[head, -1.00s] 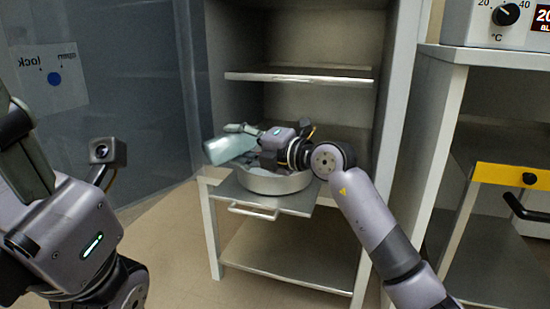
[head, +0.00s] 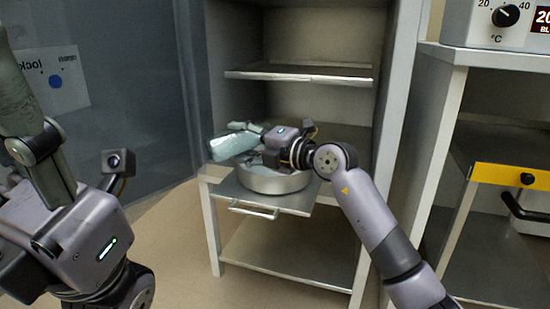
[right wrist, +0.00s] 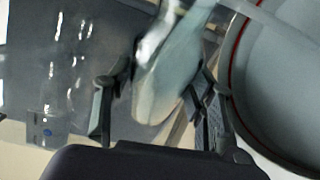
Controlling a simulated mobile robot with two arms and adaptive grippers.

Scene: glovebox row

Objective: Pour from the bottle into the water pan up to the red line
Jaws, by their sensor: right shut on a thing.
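The pale translucent bottle (head: 232,145) lies tilted, nearly on its side, above the left rim of the water pan. My right gripper (head: 255,136) is shut on it; in the right wrist view the bottle (right wrist: 165,82) is between the two fingers (right wrist: 158,98), blurred. The round metal water pan (head: 275,184) sits on a pulled-out shelf. In the right wrist view the red line (right wrist: 232,62) runs around the inside of the pan (right wrist: 285,90). A pale streak crosses the pan there; I cannot tell whether it is liquid. My left gripper (head: 30,120) is at the far left, away from both.
The pulled-out shelf (head: 238,196) has a front handle. The open cabinet has another shelf (head: 300,76) above the pan. A glass door (head: 130,100) stands open on the left. A bench (head: 500,60) with a dial unit and yellow-fronted drawer is at right.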

